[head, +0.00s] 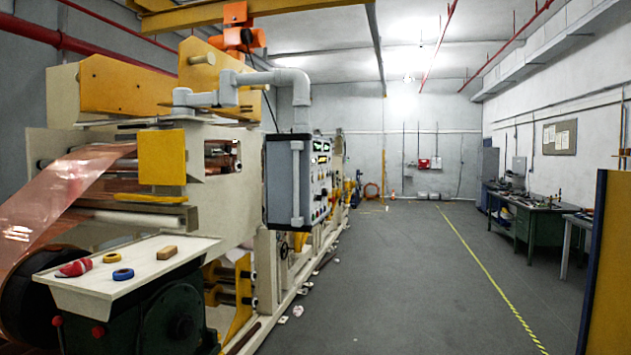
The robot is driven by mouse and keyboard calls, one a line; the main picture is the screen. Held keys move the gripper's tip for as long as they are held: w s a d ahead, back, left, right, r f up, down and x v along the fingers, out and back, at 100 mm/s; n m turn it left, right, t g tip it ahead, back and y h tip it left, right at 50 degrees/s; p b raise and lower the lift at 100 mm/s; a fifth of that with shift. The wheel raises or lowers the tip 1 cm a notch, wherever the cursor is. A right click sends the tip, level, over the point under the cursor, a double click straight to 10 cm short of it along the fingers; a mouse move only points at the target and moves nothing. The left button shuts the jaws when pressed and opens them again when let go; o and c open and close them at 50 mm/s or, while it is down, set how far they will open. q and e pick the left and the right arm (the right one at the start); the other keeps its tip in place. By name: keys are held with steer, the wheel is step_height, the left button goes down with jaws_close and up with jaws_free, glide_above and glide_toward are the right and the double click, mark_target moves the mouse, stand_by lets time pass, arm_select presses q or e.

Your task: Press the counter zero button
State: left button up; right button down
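A grey control box (281,180) hangs from a pipe arm beside the large copper foil machine (100,90). Its panel face (320,180) is turned to the right and seen at a steep angle. It carries lit displays (321,147) near the top and several small coloured buttons and knobs below. I cannot tell which one is the counter zero button. Neither of my grippers is in view.
Copper foil (60,200) runs down at the left. A white tray (80,283) holds a blue ring, a red item and a small block. The grey floor (400,290) is open at centre and right. Workbenches (525,220) and a yellow panel (610,265) stand at right.

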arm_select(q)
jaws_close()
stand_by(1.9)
